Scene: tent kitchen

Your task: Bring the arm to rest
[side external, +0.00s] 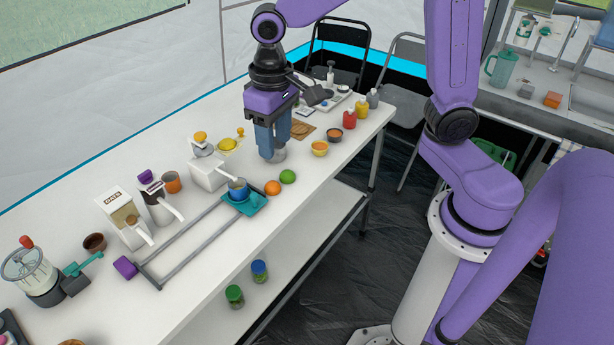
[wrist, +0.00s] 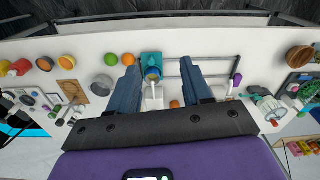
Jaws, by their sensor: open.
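My purple arm reaches over the white table (side external: 190,290) in the side external view. My gripper (side external: 270,152) points down above the table, its blue fingers close to a grey bowl-like object (side external: 276,155) that they partly hide. In the wrist view my gripper (wrist: 165,85) shows two blue fingers spread wide with a gap between them. They are open and hold nothing. The grey round object (wrist: 102,85) lies to the left of the left finger in that view, outside the gap.
A teal tray (side external: 257,203) with a blue cup (side external: 238,189) sits on a rail frame. An orange (side external: 272,188) and a green lime (side external: 288,176) lie beside it. Dispensers (side external: 125,215) stand to the left. Sauce bottles (side external: 350,118) and bowls stand at the right end. Folding chairs (side external: 402,75) stand behind.

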